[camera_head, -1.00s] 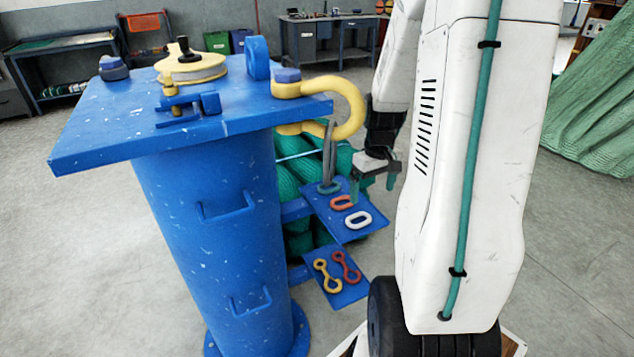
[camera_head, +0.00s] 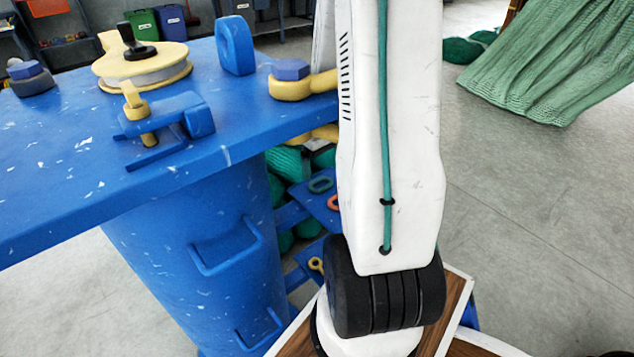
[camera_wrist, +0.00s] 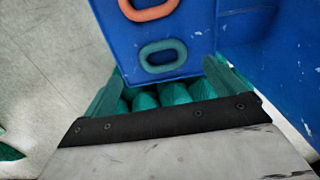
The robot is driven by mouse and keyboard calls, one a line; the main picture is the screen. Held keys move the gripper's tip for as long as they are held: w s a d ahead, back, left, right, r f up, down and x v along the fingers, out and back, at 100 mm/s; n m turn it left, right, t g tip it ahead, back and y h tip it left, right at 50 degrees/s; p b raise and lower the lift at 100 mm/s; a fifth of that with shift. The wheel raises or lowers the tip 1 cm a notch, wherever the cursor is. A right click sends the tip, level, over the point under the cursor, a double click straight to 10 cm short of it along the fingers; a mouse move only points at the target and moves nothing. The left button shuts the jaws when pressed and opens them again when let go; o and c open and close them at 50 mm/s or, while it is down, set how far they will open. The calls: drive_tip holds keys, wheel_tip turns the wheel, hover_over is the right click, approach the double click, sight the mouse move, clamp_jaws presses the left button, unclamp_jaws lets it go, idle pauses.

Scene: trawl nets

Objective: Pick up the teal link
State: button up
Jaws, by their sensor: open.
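The teal link (camera_wrist: 163,54) is an oval ring lying flat near the edge of a blue shelf (camera_wrist: 199,40) in the wrist view. In the head view the teal link (camera_head: 321,185) shows on the upper shelf, just left of my arm. My gripper (camera_wrist: 164,72) is open and empty in the wrist view, its green fingers spread wide on either side of the link's line. The link lies just beyond and between the fingertips; I cannot tell the height gap. My gripper is hidden behind my arm in the head view.
A red link (camera_wrist: 148,8) lies beside the teal one on the shelf. A blue post with a tabletop (camera_head: 60,165) stands close at left, with a yellow shackle (camera_head: 322,82) above the shelf. Green netting (camera_wrist: 145,98) bulges below the shelf edge. Open floor lies at right.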

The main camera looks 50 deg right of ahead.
sight(321, 186)
drive_tip(key=f, duration=0.6)
drive_tip(key=shift+w+a, duration=0.1)
drive_tip(key=shift+w, duration=0.25)
drive_tip(key=shift+r, duration=0.1)
drive_tip(key=c, duration=1.2)
